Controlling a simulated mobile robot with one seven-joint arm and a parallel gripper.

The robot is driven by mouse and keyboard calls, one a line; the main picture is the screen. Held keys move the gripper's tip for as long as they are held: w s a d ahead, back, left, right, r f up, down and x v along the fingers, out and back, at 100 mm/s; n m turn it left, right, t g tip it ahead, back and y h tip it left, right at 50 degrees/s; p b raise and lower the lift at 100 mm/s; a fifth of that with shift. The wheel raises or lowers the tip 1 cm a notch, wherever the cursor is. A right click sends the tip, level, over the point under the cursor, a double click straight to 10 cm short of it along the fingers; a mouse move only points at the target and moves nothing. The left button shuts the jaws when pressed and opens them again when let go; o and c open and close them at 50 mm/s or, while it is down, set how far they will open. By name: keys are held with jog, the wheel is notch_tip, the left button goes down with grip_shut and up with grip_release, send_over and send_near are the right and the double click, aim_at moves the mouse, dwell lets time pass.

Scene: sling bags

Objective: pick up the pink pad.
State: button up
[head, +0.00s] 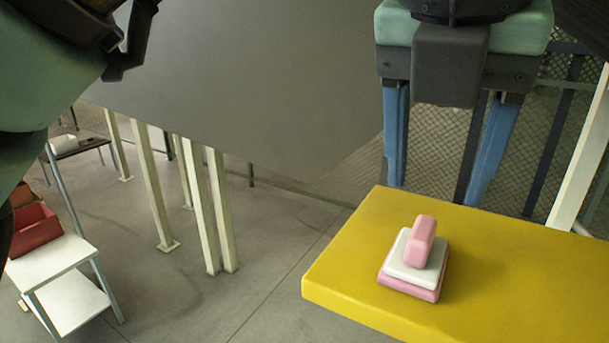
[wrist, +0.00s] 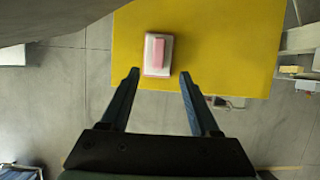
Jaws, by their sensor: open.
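A small stack sits on the yellow table (head: 350,260). A rounded pink block (head: 421,240) stands on a white pad (head: 404,262), which lies on a wider pink pad (head: 409,287). In the wrist view the pink block (wrist: 158,50) covers part of the white pad, and a pink rim shows around it. My gripper (head: 433,195), with two blue fingers, points down at the table's far edge, behind the stack. Its lower ends meet that edge in the head view. In the wrist view my gripper (wrist: 159,77) is open and empty, its tips short of the stack.
The yellow tabletop around the stack is clear. A white shelf (head: 52,258) with a red bin (head: 33,227) stands at the left. Pale posts (head: 197,205) stand on the grey floor under a large grey panel (head: 260,80). A white post (head: 580,160) rises behind the table.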

aim_at(423, 230)
jog(key=x, duration=0.4)
jog(key=shift+f, duration=0.1)
jog(key=b+x, duration=0.1)
jog(key=x, duration=0.1)
jog(key=b+x, duration=0.1)
jog(key=x, duration=0.2)
jog(key=shift+w+a, duration=0.1)
jog(key=shift+w, duration=0.15)
jog(key=shift+s, duration=0.1)
jog(key=shift+c, duration=0.3)
jog(key=shift+c, duration=1.1)
grip_shut()
